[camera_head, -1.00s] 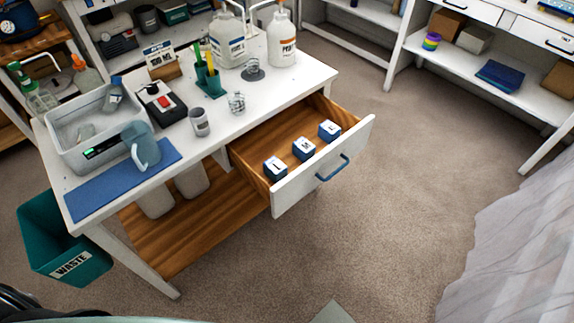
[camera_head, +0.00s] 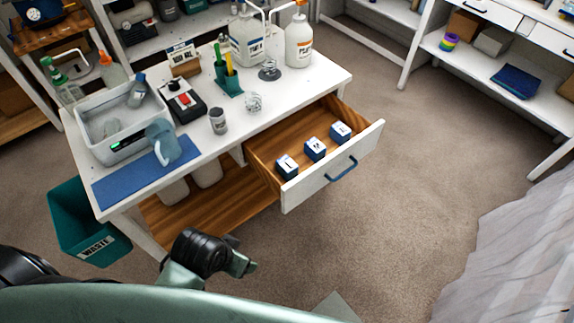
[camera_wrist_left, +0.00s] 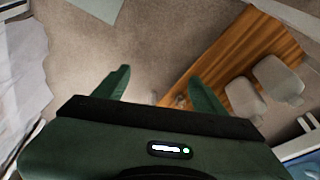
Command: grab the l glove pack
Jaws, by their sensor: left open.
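Three small blue-and-white glove packs stand in a row in the open wooden drawer. The nearest, at the left end, appears to be the L glove pack (camera_head: 287,166). The middle pack (camera_head: 315,149) looks marked M, and the label of the far pack (camera_head: 341,132) is hard to read. My left gripper (camera_head: 243,264) is low in front of the table, below and left of the drawer, apart from the packs. In the left wrist view its green fingers (camera_wrist_left: 160,92) are spread and empty over the floor and wooden lower shelf. My right gripper is not in view.
The drawer (camera_head: 330,178) juts from the white table (camera_head: 205,140), with a blue handle on its front. A teal waste bin (camera_head: 85,235) stands left of my arm. The wooden lower shelf (camera_head: 220,212) holds pale containers. The carpet right of the drawer is clear.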

